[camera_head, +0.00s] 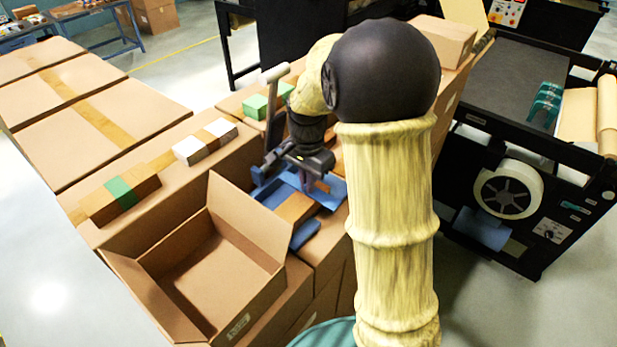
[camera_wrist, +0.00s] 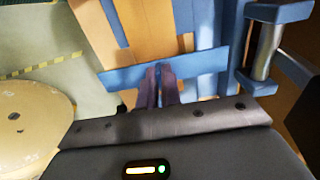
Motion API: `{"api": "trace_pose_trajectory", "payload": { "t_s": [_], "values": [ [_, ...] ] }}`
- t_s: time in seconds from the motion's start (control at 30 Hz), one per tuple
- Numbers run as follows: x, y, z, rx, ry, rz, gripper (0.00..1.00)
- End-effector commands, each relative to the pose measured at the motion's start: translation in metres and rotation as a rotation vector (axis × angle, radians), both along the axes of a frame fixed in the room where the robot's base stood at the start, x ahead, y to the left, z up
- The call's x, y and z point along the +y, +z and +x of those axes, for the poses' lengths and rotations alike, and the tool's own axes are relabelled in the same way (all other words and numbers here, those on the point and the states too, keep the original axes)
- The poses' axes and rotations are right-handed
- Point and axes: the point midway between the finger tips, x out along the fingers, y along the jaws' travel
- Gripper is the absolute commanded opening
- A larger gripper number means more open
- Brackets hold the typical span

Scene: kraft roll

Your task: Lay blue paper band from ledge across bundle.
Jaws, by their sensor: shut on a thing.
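The blue paper band (camera_wrist: 122,76) is a flat strip between my fingertips, running crosswise in the wrist view. My gripper (camera_wrist: 160,72) is shut on it near the strip's middle. The tan bundle (camera_wrist: 152,20) shows just beyond the band, between blue bars; I cannot tell whether the band touches it. In the head view my gripper (camera_head: 311,187) is low over the blue fixture (camera_head: 272,192), with the tan bundle (camera_head: 295,208) beside it. My arm and gripper hide part of the fixture, and I cannot single out the ledge.
An open carton (camera_head: 215,265) stands at the near left of the fixture. Wrapped bundles with green (camera_head: 121,193) and white (camera_head: 205,145) bands lie on boxes behind. A black machine with a paper roll (camera_head: 508,188) stands at right. A metal cylinder (camera_wrist: 268,48) is close to my gripper.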

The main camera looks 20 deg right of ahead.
Motion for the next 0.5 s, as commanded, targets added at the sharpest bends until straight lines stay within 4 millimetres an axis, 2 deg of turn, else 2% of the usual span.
{"api": "trace_pose_trajectory", "payload": {
  "t_s": [0.47,0.5],
  "values": [
    [-0.0005,-0.0112,-0.0002,0.0,-0.001,0.0,0.0],
    [-0.0006,-0.01,-0.0001,-0.001,-0.001,0.001,0.14]
  ]
}}
